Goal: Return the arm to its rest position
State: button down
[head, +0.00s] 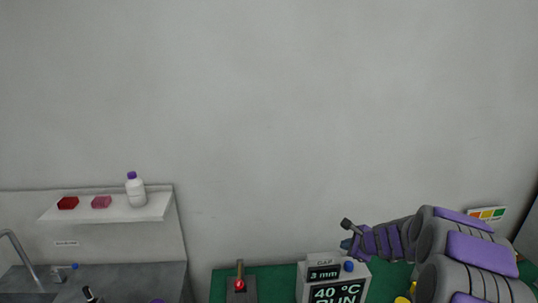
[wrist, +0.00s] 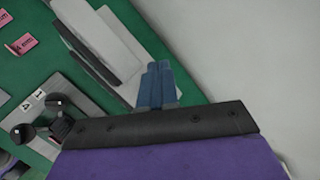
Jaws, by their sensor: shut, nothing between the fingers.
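My arm reaches in from the right in the head view, grey and purple, and ends in my gripper (head: 346,243) just above and behind the white box with the display (head: 333,280). In the wrist view my gripper (wrist: 157,85) shows as blue fingers pressed together with nothing between them. The fingers are close to a white and grey body (wrist: 100,40) in that view; I cannot tell whether they touch it.
A red-tipped lever (head: 239,283) stands on the green surface (head: 275,280). The sink faucet (head: 18,255) is far left. A plate with black knobs (wrist: 45,115) lies left in the wrist view. The upper wall is clear.

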jog(key=s+a+r+n+g+y+b, duration=0.1)
jog(key=s+a+r+n+g, duration=0.2)
jog(key=s+a+n, duration=0.6)
jog(key=s+a+r+n+g+y, duration=0.1)
jog(key=s+a+r+n+g, duration=0.25)
jog(key=s+a, duration=0.85)
jog(key=s+d+n+g+h, duration=0.1)
jog(key=s+n, duration=0.2)
jog(key=s, duration=0.6)
jog(key=s+d+n+g+h+b, duration=0.1)
jog(key=s+n, duration=0.3)
jog(key=s, duration=0.5)
jog(key=s+d+f+n+g+h, duration=0.1)
jog(key=s+d+n+g+h, duration=0.1)
jog(key=s, duration=0.7)
jog(key=shift+d+n+h, duration=0.35)
jog(key=shift+n+h, duration=0.15)
jog(key=shift+n, duration=0.15)
jog(key=shift+f, duration=0.1)
dwell(2.0)
